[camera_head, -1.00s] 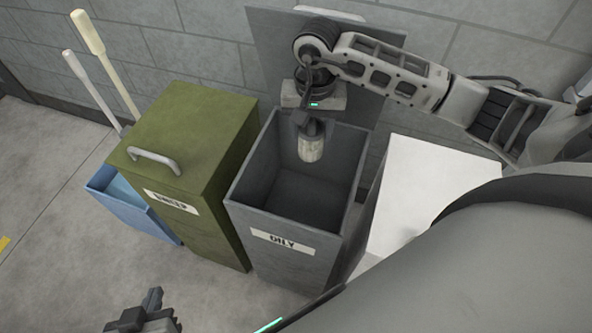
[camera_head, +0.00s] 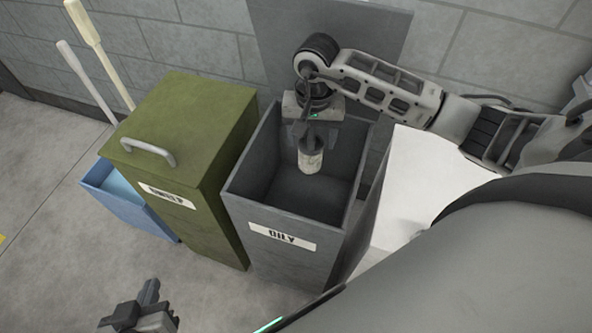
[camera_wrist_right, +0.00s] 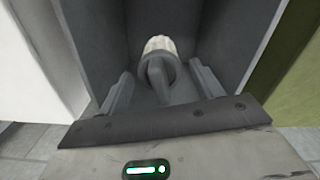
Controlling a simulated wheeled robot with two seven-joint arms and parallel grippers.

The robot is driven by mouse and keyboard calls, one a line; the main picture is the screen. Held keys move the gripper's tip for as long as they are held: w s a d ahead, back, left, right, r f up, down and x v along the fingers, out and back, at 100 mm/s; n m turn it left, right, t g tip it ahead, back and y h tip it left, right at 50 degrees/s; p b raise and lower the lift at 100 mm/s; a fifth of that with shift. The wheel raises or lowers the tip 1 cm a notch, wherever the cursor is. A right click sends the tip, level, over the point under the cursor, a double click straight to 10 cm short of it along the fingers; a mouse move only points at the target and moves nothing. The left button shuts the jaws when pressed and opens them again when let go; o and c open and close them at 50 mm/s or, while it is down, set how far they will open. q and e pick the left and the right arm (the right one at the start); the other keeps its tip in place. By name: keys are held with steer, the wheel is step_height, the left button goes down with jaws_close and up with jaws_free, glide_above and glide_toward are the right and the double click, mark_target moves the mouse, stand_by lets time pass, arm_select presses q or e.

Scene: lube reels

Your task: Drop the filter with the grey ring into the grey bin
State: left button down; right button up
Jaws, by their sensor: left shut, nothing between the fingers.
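The filter (camera_head: 311,160) is a pale ribbed cylinder with a grey ring and a grey grip at its upper end. It is inside the mouth of the grey bin (camera_head: 285,262), labelled OILY, above the bin's floor. In the right wrist view the filter (camera_wrist_right: 159,44) lies beyond the fingertips, its grey grip between them. My right gripper (camera_head: 313,130) points down into the bin. Its fingers (camera_wrist_right: 160,84) are spread with gaps on both sides of the grip. My left gripper (camera_head: 144,312) is shut and empty, low at the left, apart from the bins.
A lidded green bin (camera_head: 190,115) with a handle stands left of the grey bin. A blue container (camera_head: 130,200) and two pale long handles (camera_head: 88,82) are further left. A white box (camera_head: 425,190) stands at the right. A block wall runs behind. The floor in front is open.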

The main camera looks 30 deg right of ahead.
steer(key=shift+o, duration=0.3)
steer(key=shift+r, duration=0.1)
step_height(320, 180, up, 16)
stand_by(0.3)
stand_by(0.4)
